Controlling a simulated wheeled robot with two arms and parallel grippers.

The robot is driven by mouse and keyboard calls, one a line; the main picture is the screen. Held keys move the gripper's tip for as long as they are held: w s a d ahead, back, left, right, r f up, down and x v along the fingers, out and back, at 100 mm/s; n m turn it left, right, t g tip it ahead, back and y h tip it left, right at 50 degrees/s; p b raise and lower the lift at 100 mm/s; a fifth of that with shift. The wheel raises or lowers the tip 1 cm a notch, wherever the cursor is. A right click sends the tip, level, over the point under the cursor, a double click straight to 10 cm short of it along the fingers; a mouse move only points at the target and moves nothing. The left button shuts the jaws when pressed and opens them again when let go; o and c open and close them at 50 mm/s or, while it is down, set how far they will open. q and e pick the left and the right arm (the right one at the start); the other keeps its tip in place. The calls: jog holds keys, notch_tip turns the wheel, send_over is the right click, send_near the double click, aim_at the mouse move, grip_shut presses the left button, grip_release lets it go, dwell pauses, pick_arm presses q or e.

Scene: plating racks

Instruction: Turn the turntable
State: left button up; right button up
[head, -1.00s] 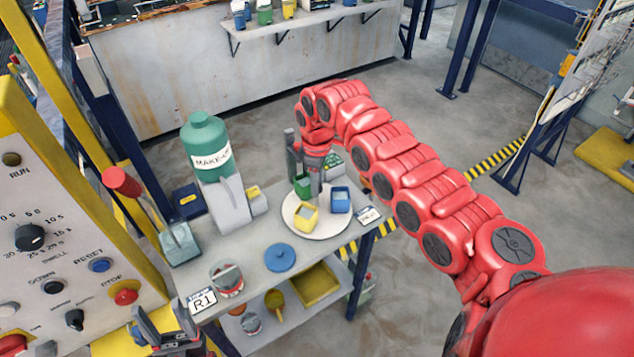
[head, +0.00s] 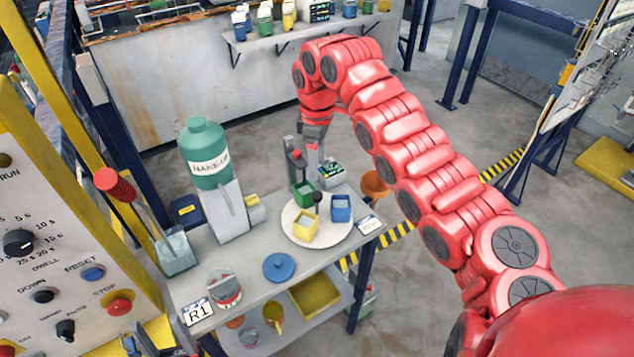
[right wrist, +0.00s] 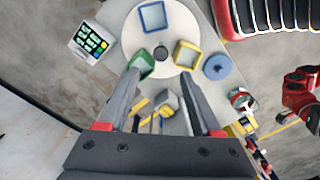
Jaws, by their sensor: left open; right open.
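The turntable (head: 330,234) is a white round plate on the grey table. It carries a yellow-rimmed container (head: 304,230), a blue one (head: 341,209) and a green one (head: 303,193). A dark knob (right wrist: 161,53) stands at its middle in the right wrist view. My right gripper (head: 306,172) is open and empty above the far side of the turntable, pointing down. In the right wrist view its fingers (right wrist: 160,78) are spread, with the knob beyond and between them; the green container is partly behind one finger.
A blue lid (head: 279,267) and a striped can (head: 224,289) lie nearer. A control panel (head: 50,270) fills the left side.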

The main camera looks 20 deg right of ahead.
notch_tip(320, 180, up, 8)
jog(key=p, duration=0.3)
jog(key=shift+p, duration=0.3)
jog(key=shift+f, duration=0.1)
